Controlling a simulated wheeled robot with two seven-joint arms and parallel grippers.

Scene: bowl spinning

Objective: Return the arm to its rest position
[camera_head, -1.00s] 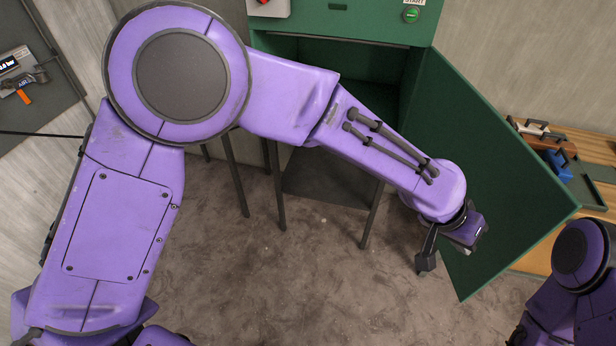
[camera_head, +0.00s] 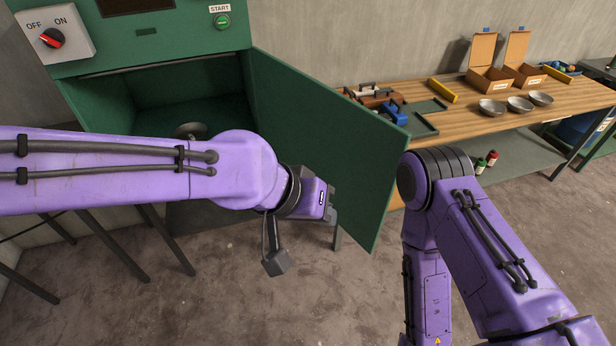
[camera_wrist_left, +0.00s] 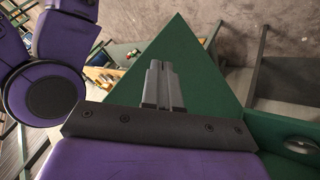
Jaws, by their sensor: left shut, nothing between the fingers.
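My left arm reaches in from the left edge of the head view, across the front of the green machine (camera_head: 130,50). Its gripper (camera_head: 331,206) is in front of the machine's open green door (camera_head: 320,140). In the left wrist view the gripper's two grey fingers (camera_wrist_left: 162,88) are together with nothing between them, and the green door (camera_wrist_left: 200,65) shows behind them. My right arm stands at the right of the head view, bent; its gripper is not in view. A metal bowl (camera_head: 190,130) is inside the machine, partly hidden by my left arm.
A wooden workbench (camera_head: 460,120) runs along the wall at the right. On it are several metal bowls (camera_head: 520,104), open cardboard boxes (camera_head: 490,80) and a dark green tray (camera_head: 420,122). An OFF/ON switch (camera_head: 52,38) and START button (camera_head: 220,20) are on the machine. The floor (camera_head: 300,300) is bare.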

